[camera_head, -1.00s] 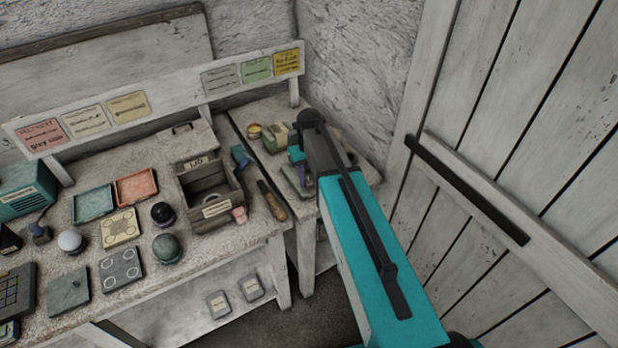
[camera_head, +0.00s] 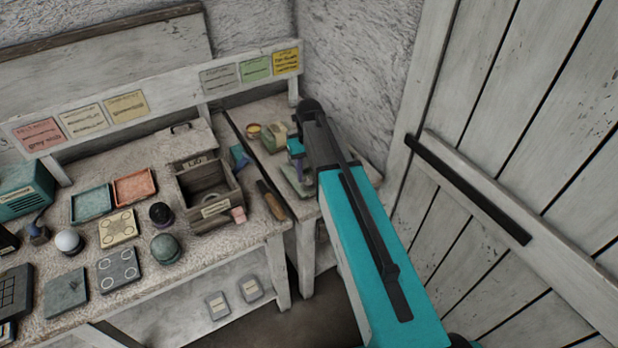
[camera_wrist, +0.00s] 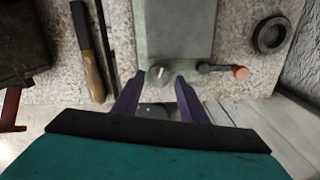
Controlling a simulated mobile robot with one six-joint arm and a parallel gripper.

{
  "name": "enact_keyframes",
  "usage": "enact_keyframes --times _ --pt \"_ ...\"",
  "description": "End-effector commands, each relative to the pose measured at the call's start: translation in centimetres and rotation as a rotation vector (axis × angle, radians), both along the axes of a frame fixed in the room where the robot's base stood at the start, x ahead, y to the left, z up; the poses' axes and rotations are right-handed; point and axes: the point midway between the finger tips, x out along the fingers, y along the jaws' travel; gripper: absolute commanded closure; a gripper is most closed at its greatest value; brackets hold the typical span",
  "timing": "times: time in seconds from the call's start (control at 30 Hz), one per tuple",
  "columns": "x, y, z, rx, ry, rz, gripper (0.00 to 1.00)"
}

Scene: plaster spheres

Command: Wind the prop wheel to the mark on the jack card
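In the wrist view, a grey-green jack-like device (camera_wrist: 180,42) lies on the bench, with a small round grey knob (camera_wrist: 157,77) at its near edge. I cannot tell for sure whether this knob is the prop wheel. My gripper (camera_wrist: 160,78) has its two purple fingers spread, one on each side of the knob, with small gaps showing. A short dark lever with an orange end (camera_wrist: 239,72) sticks out to the right of the device. In the head view my arm partly hides my gripper (camera_head: 298,168) and the device. A yellow card (camera_head: 286,61) hangs on the rail; its text is unreadable.
A wooden box (camera_head: 212,209), trays and several balls crowd the left bench. A plank door (camera_head: 520,130) stands close at right.

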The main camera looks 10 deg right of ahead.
Motion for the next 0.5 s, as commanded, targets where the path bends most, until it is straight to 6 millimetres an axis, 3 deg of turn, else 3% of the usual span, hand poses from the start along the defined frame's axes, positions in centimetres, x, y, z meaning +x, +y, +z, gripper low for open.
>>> enact_keyframes --times 0.5 --pt "0.1 -0.1 5.2 -0.001 -0.002 -0.001 0.61"
